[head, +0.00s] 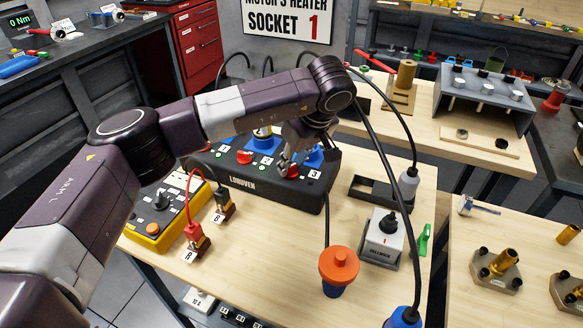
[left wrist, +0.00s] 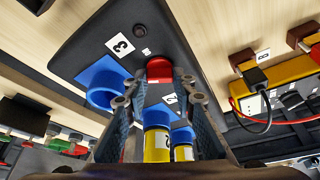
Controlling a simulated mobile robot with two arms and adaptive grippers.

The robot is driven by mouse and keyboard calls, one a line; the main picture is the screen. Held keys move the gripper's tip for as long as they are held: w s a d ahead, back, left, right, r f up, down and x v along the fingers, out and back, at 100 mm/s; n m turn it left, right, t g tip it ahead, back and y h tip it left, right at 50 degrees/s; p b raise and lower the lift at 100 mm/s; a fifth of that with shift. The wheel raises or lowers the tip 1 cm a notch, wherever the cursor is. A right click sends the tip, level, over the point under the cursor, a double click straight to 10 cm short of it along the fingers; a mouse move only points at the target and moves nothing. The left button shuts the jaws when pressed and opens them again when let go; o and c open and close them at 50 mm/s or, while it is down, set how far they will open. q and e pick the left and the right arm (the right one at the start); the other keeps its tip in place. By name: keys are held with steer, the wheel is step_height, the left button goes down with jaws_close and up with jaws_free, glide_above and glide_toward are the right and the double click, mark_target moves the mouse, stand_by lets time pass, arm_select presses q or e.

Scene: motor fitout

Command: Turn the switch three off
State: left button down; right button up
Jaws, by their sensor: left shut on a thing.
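The black Longwen box (head: 255,188) stands on the wooden table, with numbered labels, blue sockets and red switches on its top. My left gripper (head: 290,160) is over its right end, beside the label 3 (head: 314,174). Another red switch (head: 245,157) sits further left on the box. My right gripper is not in view.
A blue socket (left wrist: 102,84) is close beside the fingers. An orange-topped plug (head: 339,265) and a grey box (head: 384,240) stand to the right. Black cables hang near my arm.

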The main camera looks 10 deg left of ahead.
arm_select(q)
steer(key=n, duration=0.2)
steer(key=shift+w+r+n+g+y, duration=0.1)
steer(key=shift+n+g+y, duration=0.2)
steer(key=shift+n+g, duration=0.1)
steer(key=shift+d+n+g, duration=0.1)
steer(key=shift+n+g, duration=0.4)
steer(key=shift+n, duration=1)
steer(key=shift+w, duration=0.1)
steer(key=c, duration=1.6)
jaws_free()
steer(key=w+v, duration=0.1)
steer(key=v, duration=1.1)
steer(key=shift+s+d, duration=0.2)
steer(key=shift+s, duration=0.25)
